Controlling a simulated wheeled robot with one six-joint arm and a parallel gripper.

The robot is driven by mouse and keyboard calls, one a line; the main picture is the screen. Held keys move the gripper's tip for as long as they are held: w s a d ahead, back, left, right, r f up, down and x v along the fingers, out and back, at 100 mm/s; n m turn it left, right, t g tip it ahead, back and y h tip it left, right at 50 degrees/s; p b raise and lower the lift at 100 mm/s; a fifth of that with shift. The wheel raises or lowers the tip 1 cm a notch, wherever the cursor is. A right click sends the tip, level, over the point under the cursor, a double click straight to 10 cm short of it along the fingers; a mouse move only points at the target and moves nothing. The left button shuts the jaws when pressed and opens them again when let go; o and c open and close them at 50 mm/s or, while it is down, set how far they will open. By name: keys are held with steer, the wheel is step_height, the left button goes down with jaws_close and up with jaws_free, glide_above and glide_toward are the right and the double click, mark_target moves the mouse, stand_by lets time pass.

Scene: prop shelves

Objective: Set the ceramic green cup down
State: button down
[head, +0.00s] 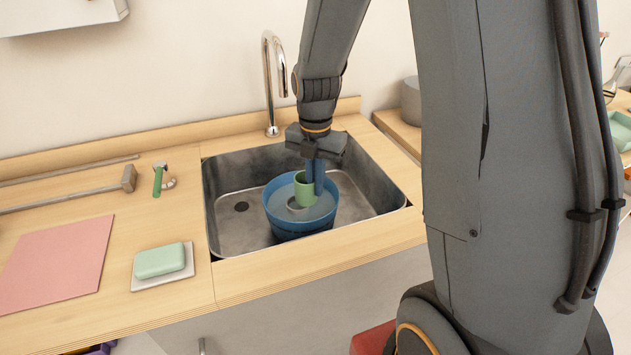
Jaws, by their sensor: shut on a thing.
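The green cup (303,190) is inside a blue round basin (283,226), over the right part of its inside. My gripper (317,178) points down from above and is shut on the cup's right side. The cup looks upright. I cannot tell whether its bottom touches the basin. A pale ring-like shape (294,206) shows in the basin beside the cup, partly hidden by it. The basin stands in the metal sink (229,228).
A tall chrome faucet (268,90) rises behind the sink. Left of the sink are a green soap bar (160,261) on a white dish (142,284), a pink mat (52,264), a hammer (100,192) and a small green-handled item (158,180). Bare wooden counter lies between them.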

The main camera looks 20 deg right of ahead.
mark_target(315, 201)
steer(key=c, duration=1.9)
jaws_free()
steer(key=shift+c, duration=0.2)
step_height(315, 201, up, 13)
steer(key=shift+r+b, duration=0.15)
steer(key=shift+b, duration=0.3)
